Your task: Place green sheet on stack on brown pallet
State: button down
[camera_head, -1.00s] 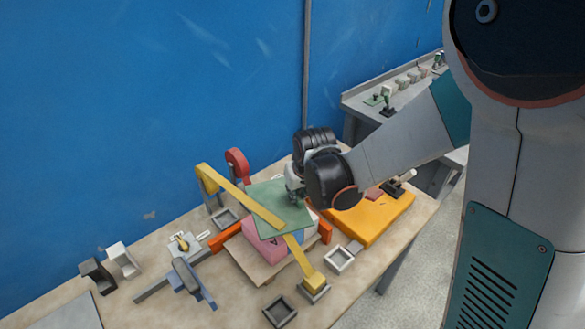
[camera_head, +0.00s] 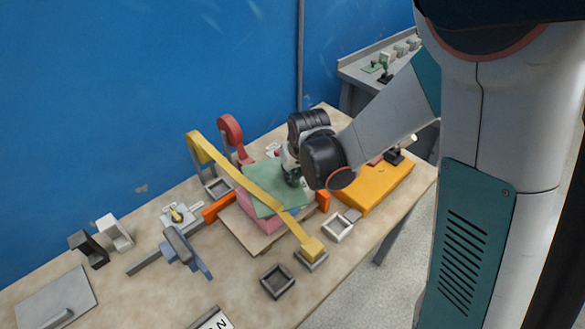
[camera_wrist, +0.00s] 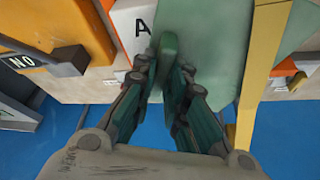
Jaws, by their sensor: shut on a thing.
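The green sheet (camera_head: 272,188) lies level over the pink-sided stack (camera_head: 258,222) on the brown pallet (camera_head: 240,232). My gripper (camera_head: 292,180) is at the sheet's right side, shut on a green upright tab of the sheet. The wrist view shows this tab (camera_wrist: 168,48) between the fingertips, with the green sheet (camera_wrist: 208,25) beyond. A white sheet edge marked "A" (camera_wrist: 137,28) shows beside it. A yellow bar (camera_head: 243,183) crosses in front of the sheet. I cannot tell whether the sheet touches the stack.
An orange block (camera_head: 372,188) stands right of the stack. Orange stops (camera_head: 218,207) flank the pallet. A red post (camera_head: 230,132) stands behind. A blue clamp (camera_head: 186,252) is at left, and small trays (camera_head: 277,280) are at the front. A grey plate (camera_head: 55,298) lies far left.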

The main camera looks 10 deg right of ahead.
jog(key=shift+f+b, duration=0.5)
jog(key=shift+f, duration=0.1)
dwell(0.4)
jog(key=c, duration=1.5)
grip_release()
jog(key=shift+c, duration=0.2)
jog(key=shift+r, duration=0.1)
jog(key=v, duration=1.2)
jog(key=shift+s, duration=0.15)
